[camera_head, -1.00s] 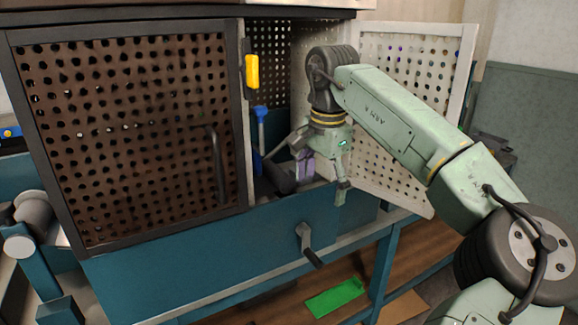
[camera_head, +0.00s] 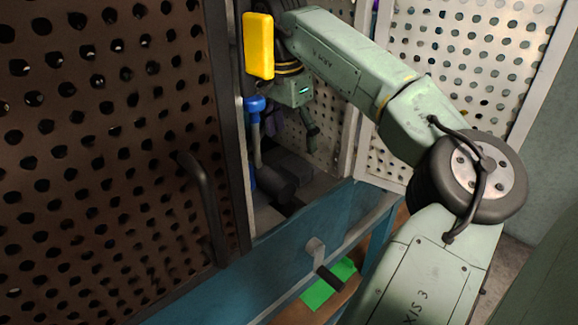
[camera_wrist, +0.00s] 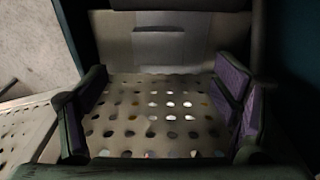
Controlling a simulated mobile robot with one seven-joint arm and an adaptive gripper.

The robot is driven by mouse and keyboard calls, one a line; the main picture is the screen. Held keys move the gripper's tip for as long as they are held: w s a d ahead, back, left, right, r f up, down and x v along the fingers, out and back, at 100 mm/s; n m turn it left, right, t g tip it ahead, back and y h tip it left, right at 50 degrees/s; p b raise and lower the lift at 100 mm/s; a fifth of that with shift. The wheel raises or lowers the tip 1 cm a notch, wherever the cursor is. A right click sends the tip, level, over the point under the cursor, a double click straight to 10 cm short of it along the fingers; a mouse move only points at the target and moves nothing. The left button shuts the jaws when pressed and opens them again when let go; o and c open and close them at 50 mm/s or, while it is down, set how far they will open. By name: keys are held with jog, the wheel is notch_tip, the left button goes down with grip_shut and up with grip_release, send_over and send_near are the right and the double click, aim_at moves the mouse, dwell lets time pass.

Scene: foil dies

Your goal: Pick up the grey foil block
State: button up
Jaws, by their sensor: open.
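My gripper (camera_wrist: 162,112) is open, its purple-padded fingers wide apart at the left and right of the wrist view, with nothing between them but a perforated panel behind. A plain grey rectangular shape (camera_wrist: 172,46) lies just beyond the fingers, near the top middle of the wrist view. It may be the grey foil block, but it blends with the grey surface around it and I cannot be sure. In the head view my gripper (camera_head: 296,122) is inside the open cabinet, partly hidden by my wrist. I cannot make out the block there.
A brown perforated door (camera_head: 110,150) with a dark handle closes the cabinet's left side. A white perforated door (camera_head: 465,70) stands open at right. A yellow object (camera_head: 258,46), a blue-topped rod (camera_head: 255,105) and a dark cylinder (camera_head: 275,182) are near the opening. A green sheet (camera_head: 325,285) lies below.

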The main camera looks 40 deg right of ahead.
aim_at(296, 166)
jog(key=f, duration=0.2)
jog(key=shift+s+d+f, duration=0.15)
jog(key=shift+d+f, duration=0.05)
jog(key=shift+f, duration=0.1)
jog(key=shift+d+f+p, duration=0.15)
jog(key=shift+f+p, duration=0.45)
jog(key=shift+f, duration=0.95)
jog(key=shift+d+f+p, duration=0.15)
jog(key=shift+f+p, duration=0.45)
jog(key=shift+f, duration=0.9)
jog(key=shift+c, duration=0.4)
jog(key=c, duration=0.8)
